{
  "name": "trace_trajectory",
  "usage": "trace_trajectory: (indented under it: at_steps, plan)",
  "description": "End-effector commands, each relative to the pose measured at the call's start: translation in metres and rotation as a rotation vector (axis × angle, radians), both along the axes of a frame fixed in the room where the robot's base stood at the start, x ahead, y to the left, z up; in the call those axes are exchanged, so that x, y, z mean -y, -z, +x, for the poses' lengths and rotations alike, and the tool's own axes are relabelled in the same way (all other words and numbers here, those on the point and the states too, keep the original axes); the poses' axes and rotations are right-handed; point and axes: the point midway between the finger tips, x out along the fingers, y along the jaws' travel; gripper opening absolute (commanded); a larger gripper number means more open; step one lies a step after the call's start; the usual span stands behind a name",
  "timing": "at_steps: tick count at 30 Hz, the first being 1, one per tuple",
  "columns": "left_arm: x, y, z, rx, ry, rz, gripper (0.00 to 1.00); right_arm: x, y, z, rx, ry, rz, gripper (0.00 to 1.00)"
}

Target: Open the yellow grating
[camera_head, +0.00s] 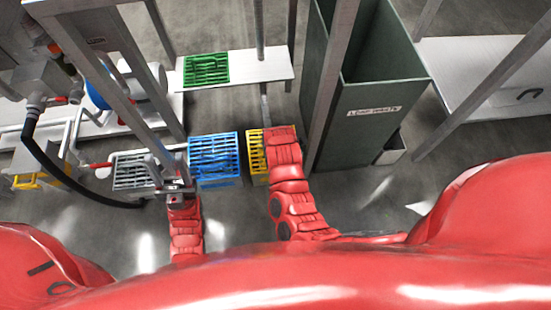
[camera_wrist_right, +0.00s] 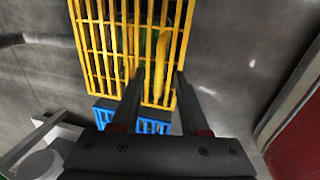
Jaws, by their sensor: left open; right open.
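The yellow grating (camera_head: 256,150) is a barred lid on a crate on the floor, partly hidden by my right arm in the head view. In the right wrist view the yellow grating (camera_wrist_right: 98,42) fills the upper middle and looks closed. Something green (camera_wrist_right: 146,45) and a curved yellow shape show behind its bars. My right gripper (camera_wrist_right: 159,74) is open, its two fingers apart over the grating's lower right part; I cannot tell if they touch it. My left gripper (camera_head: 174,184) is open beside the grey crate, away from the yellow grating.
A blue barred crate (camera_head: 214,160) stands just left of the yellow one, and a grey barred crate (camera_head: 131,170) further left. A green grating (camera_head: 206,69) lies on a white bench (camera_head: 262,66). A tall dark green bin (camera_head: 365,115) and metal posts stand at right.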

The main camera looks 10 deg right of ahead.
Motion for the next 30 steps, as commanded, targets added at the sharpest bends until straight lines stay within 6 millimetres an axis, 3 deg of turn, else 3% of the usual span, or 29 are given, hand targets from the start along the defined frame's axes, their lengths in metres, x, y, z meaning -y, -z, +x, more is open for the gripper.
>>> trace_trajectory:
  at_steps: [10,17,18,30]
  plan:
    - [-0.0001,0.0008,-0.0006,0.004,0.000,0.003,0.50,0.0004,0.0030,0.0014,0.002,0.001,0.000,0.43]
    - [0.0000,0.0008,-0.0007,0.004,0.000,0.003,0.50,0.0004,0.0030,0.0014,0.002,0.001,-0.001,0.02]
    - [0.0000,0.0009,-0.0007,0.004,0.000,0.003,0.50,0.0003,0.0030,0.0014,0.002,0.001,0.000,0.00]
    - [0.0000,0.0009,-0.0007,0.004,0.000,0.003,0.50,0.0004,0.0031,0.0012,0.001,0.001,-0.001,0.00]
